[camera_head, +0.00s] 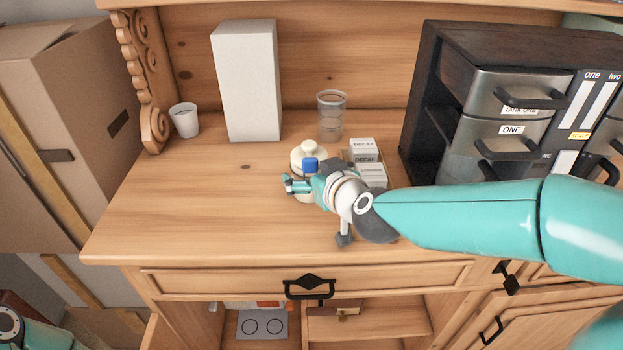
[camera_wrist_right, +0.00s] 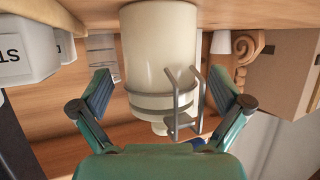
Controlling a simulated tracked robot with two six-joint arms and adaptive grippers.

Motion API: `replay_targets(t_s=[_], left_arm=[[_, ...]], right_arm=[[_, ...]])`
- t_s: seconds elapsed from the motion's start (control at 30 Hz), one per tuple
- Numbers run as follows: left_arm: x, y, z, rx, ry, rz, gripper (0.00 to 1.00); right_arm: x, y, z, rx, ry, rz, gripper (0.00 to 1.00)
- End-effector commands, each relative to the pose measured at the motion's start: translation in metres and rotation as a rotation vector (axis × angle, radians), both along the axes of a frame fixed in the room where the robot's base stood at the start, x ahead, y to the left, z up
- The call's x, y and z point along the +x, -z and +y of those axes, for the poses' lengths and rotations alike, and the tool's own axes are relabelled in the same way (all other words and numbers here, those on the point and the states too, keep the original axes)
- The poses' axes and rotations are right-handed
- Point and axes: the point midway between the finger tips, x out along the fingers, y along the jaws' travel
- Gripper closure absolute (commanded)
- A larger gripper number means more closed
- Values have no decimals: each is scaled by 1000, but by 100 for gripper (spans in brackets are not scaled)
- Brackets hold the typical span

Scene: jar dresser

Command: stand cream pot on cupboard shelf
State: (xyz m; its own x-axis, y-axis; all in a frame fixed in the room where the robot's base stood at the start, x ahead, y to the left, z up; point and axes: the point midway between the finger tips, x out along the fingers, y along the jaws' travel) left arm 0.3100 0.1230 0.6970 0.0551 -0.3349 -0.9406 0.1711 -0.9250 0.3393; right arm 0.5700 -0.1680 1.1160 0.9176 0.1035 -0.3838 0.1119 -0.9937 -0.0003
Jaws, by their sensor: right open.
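The cream pot (camera_head: 308,148) stands on the dresser top, its lid and knob showing and its lower body mostly hidden behind my right gripper (camera_head: 300,176). In the right wrist view, which is upside down, the pot (camera_wrist_right: 158,45) has a grey metal band and wire clasp. There my right gripper (camera_wrist_right: 162,92) is open, one finger to each side of the pot, with visible gaps. The cupboard shelf (camera_head: 375,318) shows below the drawer, inside the open cupboard. My left gripper is not in view.
A tall white box (camera_head: 247,85), a white cup (camera_head: 184,120) and a glass jar (camera_head: 331,115) stand behind. Labelled boxes (camera_head: 367,165) sit close right of the pot. A dark drawer unit (camera_head: 480,90) fills the right. A grey plate (camera_head: 262,324) lies low in the cupboard.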

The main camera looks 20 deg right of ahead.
Motion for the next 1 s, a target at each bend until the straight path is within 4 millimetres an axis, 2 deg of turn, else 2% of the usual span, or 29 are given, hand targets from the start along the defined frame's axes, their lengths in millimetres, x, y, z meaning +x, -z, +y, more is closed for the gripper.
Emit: replay_targets(t_s=[0.13,0.17,0.73,1.0], left_arm=[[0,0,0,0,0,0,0],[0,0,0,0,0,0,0],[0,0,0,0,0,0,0],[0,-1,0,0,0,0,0]], right_arm=[[0,-1,0,0,0,-1,0],[0,0,0,0,0,-1,3],[-1,-1,0,0,0,-1,98],[0,-4,-1,0,2,-6,99]])
